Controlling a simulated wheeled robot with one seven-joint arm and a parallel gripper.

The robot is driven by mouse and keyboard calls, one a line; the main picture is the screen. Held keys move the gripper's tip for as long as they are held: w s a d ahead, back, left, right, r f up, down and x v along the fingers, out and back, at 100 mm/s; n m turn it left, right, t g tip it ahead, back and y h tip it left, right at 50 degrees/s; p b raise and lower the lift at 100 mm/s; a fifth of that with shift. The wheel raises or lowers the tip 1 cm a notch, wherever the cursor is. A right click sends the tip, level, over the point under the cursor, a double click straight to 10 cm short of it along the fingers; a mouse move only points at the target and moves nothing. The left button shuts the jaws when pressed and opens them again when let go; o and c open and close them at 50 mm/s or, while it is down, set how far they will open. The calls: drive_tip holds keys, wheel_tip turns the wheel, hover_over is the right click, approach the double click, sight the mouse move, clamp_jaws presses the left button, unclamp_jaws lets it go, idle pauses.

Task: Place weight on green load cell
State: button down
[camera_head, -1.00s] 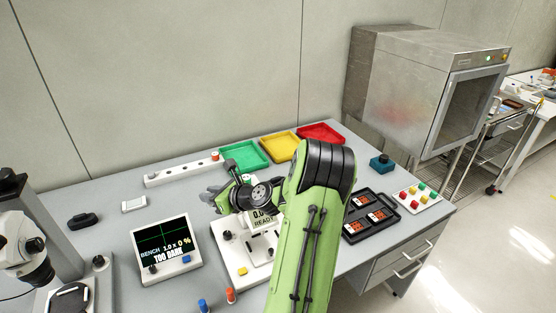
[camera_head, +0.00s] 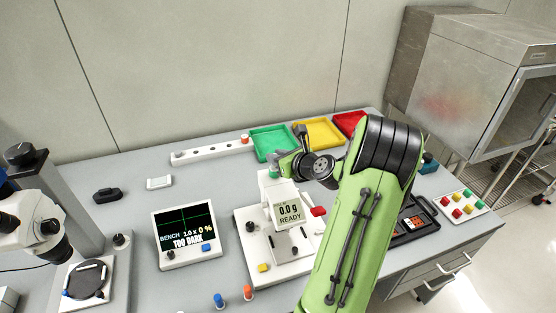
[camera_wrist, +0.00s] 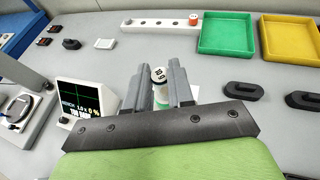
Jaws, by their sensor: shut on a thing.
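In the wrist view a small weight (camera_wrist: 158,76), with a white top and dark marking, sits upright between the two grey fingers of my gripper (camera_wrist: 158,88). My gripper is shut on it. A green part (camera_wrist: 163,104) shows just below the weight's white body; I cannot tell whether it is the weight's band or the load cell. In the head view my gripper (camera_head: 282,162) is over the white tester (camera_head: 250,222). A green piece (camera_head: 275,173) shows at the top of its white column, by the fingertips. Contact there cannot be made out.
The tester's screen (camera_head: 288,213) reads 0.0 g, READY. A red part (camera_head: 318,211) juts from its right side. Behind are a white rack (camera_head: 205,153) with an orange-banded piece (camera_head: 245,139), and green (camera_head: 268,143) and yellow (camera_head: 318,133) trays. A monitor (camera_head: 185,236) stands left.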

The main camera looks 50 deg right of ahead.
drive_tip(key=shift+f, duration=0.1)
drive_tip(key=c, duration=1)
unclamp_jaws()
